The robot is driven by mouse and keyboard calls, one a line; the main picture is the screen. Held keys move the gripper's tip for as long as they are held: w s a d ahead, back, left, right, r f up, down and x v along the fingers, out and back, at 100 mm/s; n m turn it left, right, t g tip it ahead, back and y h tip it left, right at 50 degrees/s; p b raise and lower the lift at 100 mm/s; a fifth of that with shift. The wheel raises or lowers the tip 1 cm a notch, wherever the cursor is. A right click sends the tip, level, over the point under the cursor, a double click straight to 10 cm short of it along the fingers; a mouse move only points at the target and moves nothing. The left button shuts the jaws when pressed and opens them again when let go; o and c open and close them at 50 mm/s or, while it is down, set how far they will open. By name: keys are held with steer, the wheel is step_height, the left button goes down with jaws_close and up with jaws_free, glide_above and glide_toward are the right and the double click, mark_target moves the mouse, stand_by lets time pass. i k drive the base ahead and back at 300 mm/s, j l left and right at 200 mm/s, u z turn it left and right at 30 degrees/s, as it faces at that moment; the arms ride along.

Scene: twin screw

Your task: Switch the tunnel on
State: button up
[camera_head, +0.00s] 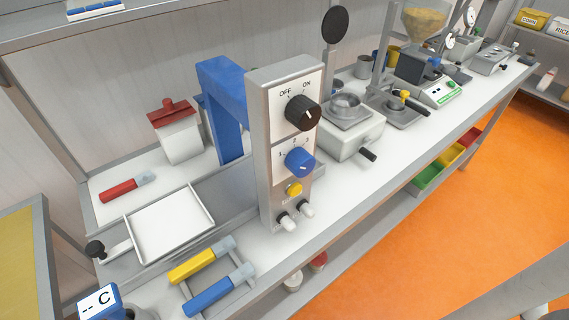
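The tunnel is a blue arch (222,100) on the bench, with a grey control panel (262,165) at its front right. On the panel's upper plate is a black knob (303,113) below the labels OFF and ON. I cannot tell surely which label the black knob points to. Below it is a blue knob (299,162) with a numbered scale. A yellow button (294,189) and two white-tipped controls (287,221) sit lower on the panel. My gripper is not in view.
A white tray (170,222) lies left of the panel. Yellow-handled (192,266) and blue-handled (210,297) tools lie in front. A steel device with a round bowl (345,106) stands right of the panel. The orange floor (470,240) before the bench is mostly clear.

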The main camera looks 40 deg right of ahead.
mark_target(303, 113)
steer(key=j+z, duration=0.15)
steer(key=j, duration=0.3)
steer(key=k+j+z, duration=0.1)
steer(key=j, duration=0.3)
steer(key=j+z, duration=0.15)
steer(key=j, duration=0.3)
steer(key=k+j+z, duration=0.15)
steer(key=j, duration=0.25)
steer(key=k+j+z, duration=0.1)
steer(key=j, duration=0.3)
